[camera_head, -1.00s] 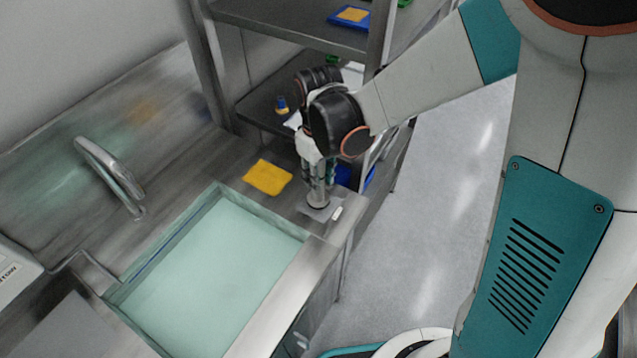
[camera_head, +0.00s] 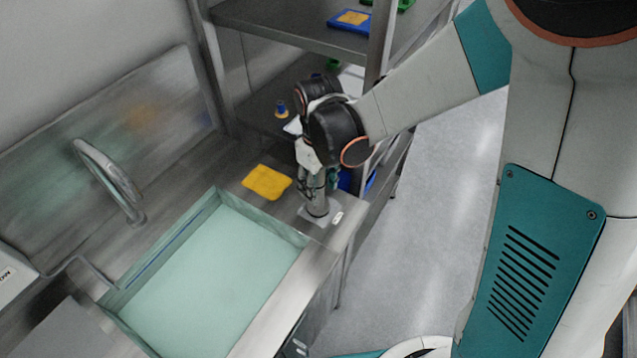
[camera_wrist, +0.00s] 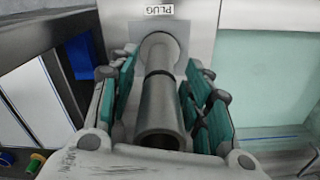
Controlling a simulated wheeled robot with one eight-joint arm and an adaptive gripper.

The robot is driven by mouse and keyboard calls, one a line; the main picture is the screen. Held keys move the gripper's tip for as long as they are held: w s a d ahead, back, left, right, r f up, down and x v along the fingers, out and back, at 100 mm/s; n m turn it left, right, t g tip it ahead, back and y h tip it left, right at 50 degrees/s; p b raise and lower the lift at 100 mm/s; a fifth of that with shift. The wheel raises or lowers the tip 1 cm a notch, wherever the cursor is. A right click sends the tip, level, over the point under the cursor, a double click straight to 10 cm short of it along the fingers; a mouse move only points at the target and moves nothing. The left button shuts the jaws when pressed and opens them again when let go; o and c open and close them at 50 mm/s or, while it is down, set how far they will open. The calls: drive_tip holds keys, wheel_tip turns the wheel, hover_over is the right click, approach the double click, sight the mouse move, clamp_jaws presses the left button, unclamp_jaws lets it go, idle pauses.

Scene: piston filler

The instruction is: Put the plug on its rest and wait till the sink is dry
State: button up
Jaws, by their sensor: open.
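The plug (camera_wrist: 160,105) is a grey metal tube with a dark band. It stands upright on its rest, a pale square plate (camera_head: 333,209) on the steel counter at the sink's right corner. A label reading PLUG (camera_wrist: 152,10) lies beside the plate. My gripper (camera_wrist: 162,85) is open, its teal-padded fingers on either side of the plug. A gap shows on the left; contact on the right is hard to tell. The sink (camera_head: 215,280) shows a flat pale green surface; I cannot tell how deep any liquid is.
A yellow cloth (camera_head: 267,182) lies on the counter behind the sink. A curved faucet (camera_head: 110,180) stands at the left. A metal shelf rack (camera_head: 290,35) rises close behind my gripper. Open floor (camera_head: 430,200) lies to the right.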

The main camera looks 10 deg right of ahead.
wheel_tip(320, 180, up, 12)
drive_tip(key=p, duration=0.8)
drive_tip(key=shift+r+p, duration=0.1)
drive_tip(key=shift+p, duration=0.2)
drive_tip(key=shift+d, duration=0.1)
